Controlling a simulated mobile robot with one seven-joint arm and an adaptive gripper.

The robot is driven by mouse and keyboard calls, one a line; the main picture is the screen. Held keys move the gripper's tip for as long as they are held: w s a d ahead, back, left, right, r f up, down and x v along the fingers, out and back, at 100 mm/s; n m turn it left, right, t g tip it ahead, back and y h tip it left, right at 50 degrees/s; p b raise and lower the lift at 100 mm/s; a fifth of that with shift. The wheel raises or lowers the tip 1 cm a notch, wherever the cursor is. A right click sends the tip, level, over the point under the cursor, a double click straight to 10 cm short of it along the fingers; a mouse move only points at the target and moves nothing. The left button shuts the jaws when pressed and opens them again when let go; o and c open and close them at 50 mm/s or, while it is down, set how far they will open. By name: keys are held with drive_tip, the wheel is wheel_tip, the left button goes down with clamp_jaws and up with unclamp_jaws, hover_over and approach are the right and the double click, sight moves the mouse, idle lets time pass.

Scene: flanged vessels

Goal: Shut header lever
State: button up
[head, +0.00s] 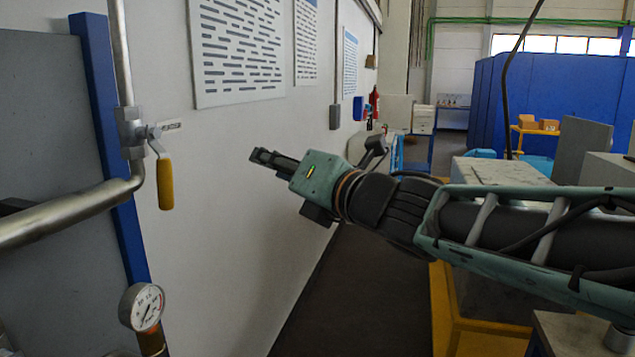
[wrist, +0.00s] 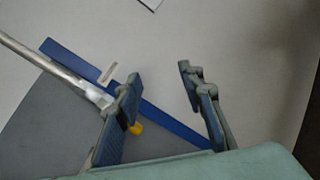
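The header lever (head: 165,182) is a yellow handle hanging straight down from a metal valve (head: 131,132) on the pipe at the left of the head view. In the wrist view, a small part of the yellow lever (wrist: 136,128) shows beside a finger pad, which hides the rest. My gripper (head: 262,156) is to the right of the lever in the head view, apart from it and pointing left. In the wrist view its two fingers (wrist: 160,98) are spread wide with nothing between them but the background.
A vertical pipe (head: 120,50) and a thick bent pipe (head: 70,215) meet at the valve. A pressure gauge (head: 142,307) stands below. A blue post (head: 100,90) edges a grey panel (head: 45,130) behind. The white wall (head: 235,170) is close behind my gripper.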

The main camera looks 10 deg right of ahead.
drive_tip(key=d+f+m+h+p, duration=0.1)
drive_tip(key=d+f+m+h, duration=0.1)
drive_tip(key=d+m, duration=0.3)
drive_tip(key=s+d+f+m+h, duration=0.1)
drive_tip(key=d+m+h, duration=0.4)
drive_tip(key=m, duration=0.3)
drive_tip(key=shift+d+f+m+p, duration=0.4)
drive_tip(key=shift+d, duration=0.1)
drive_tip(key=shift+c, duration=0.6)
